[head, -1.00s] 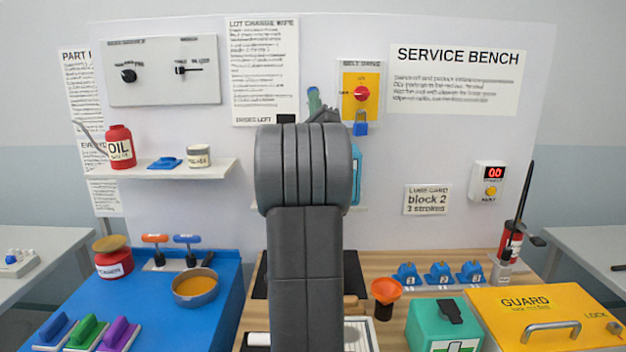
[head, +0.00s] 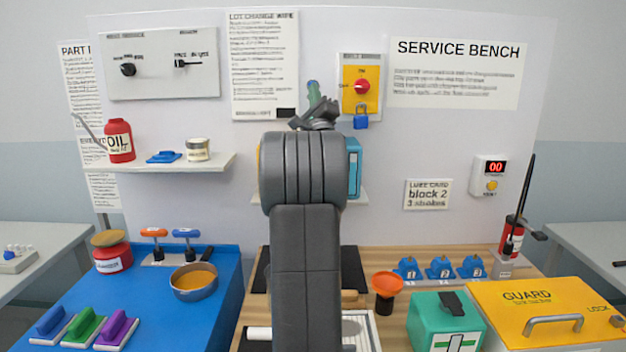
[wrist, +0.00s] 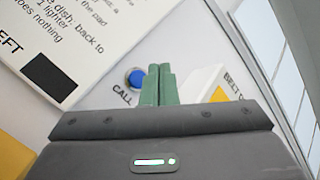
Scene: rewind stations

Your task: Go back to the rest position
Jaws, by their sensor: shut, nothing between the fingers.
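My gripper (wrist: 159,84) shows in the wrist view as two green fingers lying side by side with no gap. It is shut and empty. It points at the white back panel, with a blue CALL button (wrist: 135,79) just left of the fingertips. In the head view my gripper (head: 312,88) stands up above my arm, in front of the panel between the lot change sheet (head: 264,60) and the belt drive switch (head: 361,84). My arm hides the panel and bench behind it.
A shelf (head: 215,164) with an oil can (head: 119,141) is left of my arm. The bench holds a blue mat (head: 215,255), an orange funnel (head: 388,284), a green box (head: 430,315) and a yellow guard (head: 560,290). The space above the bench is mostly clear.

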